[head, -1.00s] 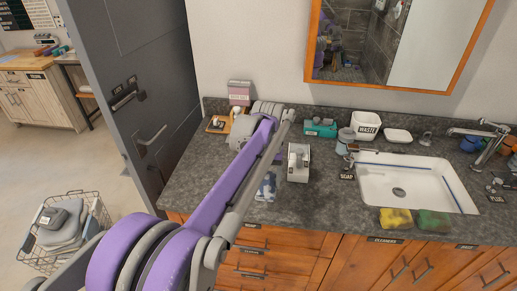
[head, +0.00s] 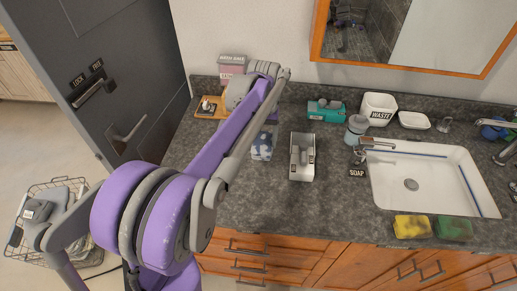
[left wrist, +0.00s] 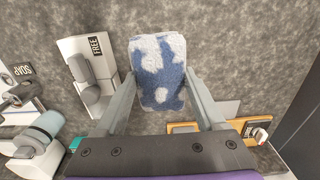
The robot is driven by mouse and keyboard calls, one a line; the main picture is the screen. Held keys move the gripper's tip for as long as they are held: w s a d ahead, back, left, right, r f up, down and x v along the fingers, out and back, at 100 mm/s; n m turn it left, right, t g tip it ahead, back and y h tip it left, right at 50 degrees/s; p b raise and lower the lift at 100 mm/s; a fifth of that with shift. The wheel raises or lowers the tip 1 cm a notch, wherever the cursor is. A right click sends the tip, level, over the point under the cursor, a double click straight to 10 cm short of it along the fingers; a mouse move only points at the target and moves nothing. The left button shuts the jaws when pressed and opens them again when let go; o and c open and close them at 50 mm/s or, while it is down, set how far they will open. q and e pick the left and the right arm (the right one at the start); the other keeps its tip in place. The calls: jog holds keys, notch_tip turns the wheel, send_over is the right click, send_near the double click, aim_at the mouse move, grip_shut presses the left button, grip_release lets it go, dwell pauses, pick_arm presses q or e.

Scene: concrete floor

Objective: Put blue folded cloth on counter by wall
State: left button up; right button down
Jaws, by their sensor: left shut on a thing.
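The blue folded cloth, with white patches, shows in the head view (head: 261,150) below my left forearm and left of the grey-white box. In the left wrist view the cloth (left wrist: 158,72) sits between the two fingers of my left gripper (left wrist: 161,84), which is shut on it. The gripper's fingers are mostly hidden behind my arm in the head view. The grey counter (head: 240,205) lies below, with the wall (head: 250,35) behind it. I cannot tell whether the cloth touches the counter. My right gripper is not in view.
The grey-white box (head: 302,165) stands right of the cloth. A tan tray (head: 203,116) and a pink box (head: 231,75) are near the wall at left. A soap bottle (head: 355,130) and sink (head: 400,195) are to the right. Counter in front of the cloth is clear.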

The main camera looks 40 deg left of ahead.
pick_arm(q)
send_over(262, 165)
notch_tip(262, 165, down, 4)
jog(key=shift+d+f, duration=0.1)
jog(key=shift+f, duration=2.05)
jog(key=shift+f, duration=0.1)
jog(key=o, duration=0.9)
jog(key=shift+f+b, duration=0.1)
jog(key=shift+b, duration=0.2)
jog(key=o, duration=0.5)
